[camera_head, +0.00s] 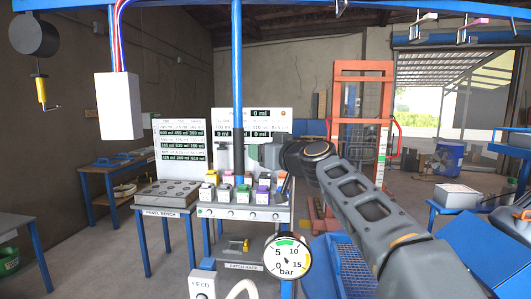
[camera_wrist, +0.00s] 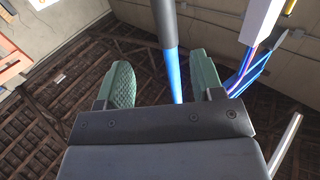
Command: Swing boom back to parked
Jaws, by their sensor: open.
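The blue boom (camera_head: 290,7) runs across the top of the head view. A blue pole (camera_head: 237,65) hangs from it, with a dark grip at its lower part. In the wrist view the blue pole (camera_wrist: 173,72) and its dark grip (camera_wrist: 165,22) lie between the two green finger pads. My gripper (camera_head: 254,152) is at the lower part of the pole; in the wrist view my gripper (camera_wrist: 161,68) has its fingers apart, with gaps visible on both sides of the pole.
A white box (camera_head: 119,106) hangs on cables at left. A bench with coloured containers (camera_head: 243,212) and a panel bench (camera_head: 168,199) stand below. A pressure gauge (camera_head: 287,257) is in front. An orange frame (camera_head: 362,75) stands behind my arm.

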